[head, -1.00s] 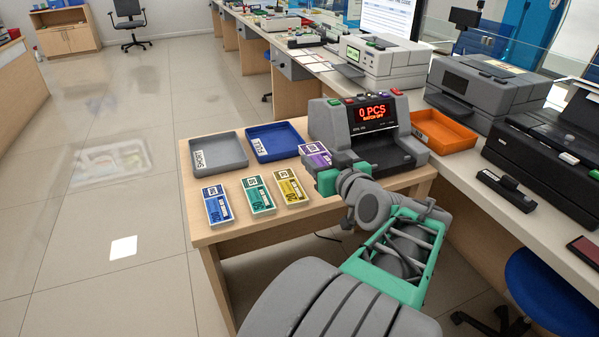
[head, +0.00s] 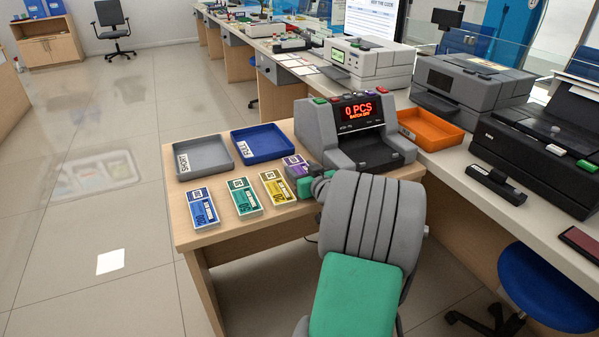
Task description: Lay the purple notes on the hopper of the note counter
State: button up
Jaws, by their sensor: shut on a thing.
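The purple notes (head: 295,163) show in the head view at the table's right part, left of the note counter (head: 347,117). My gripper (head: 303,181) is shut on the near end of the purple notes, and it and my arm hide part of them. I cannot tell whether they touch the table. The note counter is grey with a red display reading 0 PCS. Its hopper is not clearly distinguishable; the dark open front (head: 375,152) faces me, to the right of the notes.
Yellow notes (head: 278,187), green notes (head: 244,197) and blue notes (head: 203,207) lie left of my gripper. A grey tray (head: 205,172) and a blue tray (head: 262,155) stand behind them. An orange tray (head: 430,142) is right of the counter.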

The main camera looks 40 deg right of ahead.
jog(key=shift+f, duration=0.1)
jog(key=o, duration=1.6)
